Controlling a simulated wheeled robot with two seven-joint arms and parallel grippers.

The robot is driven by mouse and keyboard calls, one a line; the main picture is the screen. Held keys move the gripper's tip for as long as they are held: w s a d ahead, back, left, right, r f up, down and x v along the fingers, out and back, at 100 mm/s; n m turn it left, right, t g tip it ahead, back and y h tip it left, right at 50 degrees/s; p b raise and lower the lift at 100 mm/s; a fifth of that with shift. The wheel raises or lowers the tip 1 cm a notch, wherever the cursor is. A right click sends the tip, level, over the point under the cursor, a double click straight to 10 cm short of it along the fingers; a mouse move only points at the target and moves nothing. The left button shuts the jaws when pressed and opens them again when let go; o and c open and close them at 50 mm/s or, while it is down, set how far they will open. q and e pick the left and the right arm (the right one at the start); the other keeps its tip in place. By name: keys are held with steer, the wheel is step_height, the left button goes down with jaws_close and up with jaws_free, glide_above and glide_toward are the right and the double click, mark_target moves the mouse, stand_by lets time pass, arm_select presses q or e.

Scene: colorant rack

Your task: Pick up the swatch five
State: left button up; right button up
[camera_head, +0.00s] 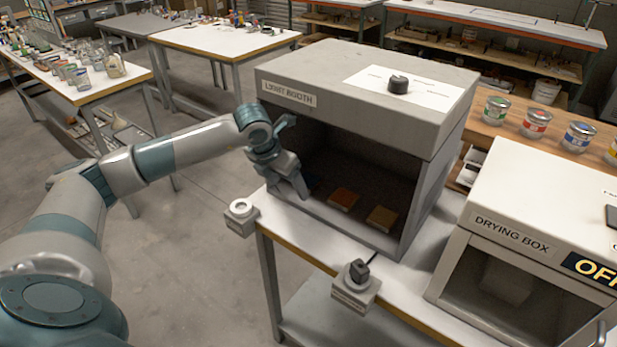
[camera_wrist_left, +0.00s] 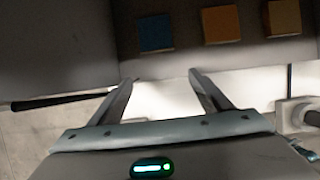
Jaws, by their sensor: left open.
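Inside the light booth (camera_head: 407,120) lie square swatches in a row. An orange swatch (camera_head: 344,199) and a yellow-brown swatch (camera_head: 382,217) show in the head view. The left wrist view shows a blue swatch (camera_wrist_left: 156,33), an orange swatch (camera_wrist_left: 221,24) and a yellow-brown swatch (camera_wrist_left: 284,18). I see no numbers, so I cannot tell which is swatch five. My left gripper (camera_head: 292,189) is at the left of the booth's open front. Its fingers (camera_wrist_left: 162,78) are apart and empty, short of the blue and orange swatches. My right gripper is not in view.
A drying box (camera_head: 520,190) marked OFF stands right of the booth. Small grey boxes (camera_head: 240,222) and (camera_head: 355,290) sit at the table's front edge. Paint cans (camera_head: 537,122) stand behind. Open floor (camera_head: 190,255) lies left of the table.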

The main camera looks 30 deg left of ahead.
mark_target(308, 182)
arm_select(q)
steer(key=shift+w+d, duration=0.1)
steer(key=shift+w, duration=0.95)
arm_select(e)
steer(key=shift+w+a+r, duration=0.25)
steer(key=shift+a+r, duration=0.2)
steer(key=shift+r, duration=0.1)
arm_select(q)
steer(key=shift+w+p, duration=0.15)
steer(key=shift+p, duration=0.2)
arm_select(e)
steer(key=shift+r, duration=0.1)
arm_select(q)
steer(key=shift+w+r+p, duration=0.1)
steer(key=shift+w+p, duration=0.35)
steer(key=shift+w, duration=0.2)
steer(key=shift+w+d+f+p, duration=0.15)
steer(key=shift+w+f+p, duration=0.85)
steer(key=shift+w+p, duration=0.25)
steer(key=shift+w+f, duration=0.1)
steer(key=shift+f, duration=0.45)
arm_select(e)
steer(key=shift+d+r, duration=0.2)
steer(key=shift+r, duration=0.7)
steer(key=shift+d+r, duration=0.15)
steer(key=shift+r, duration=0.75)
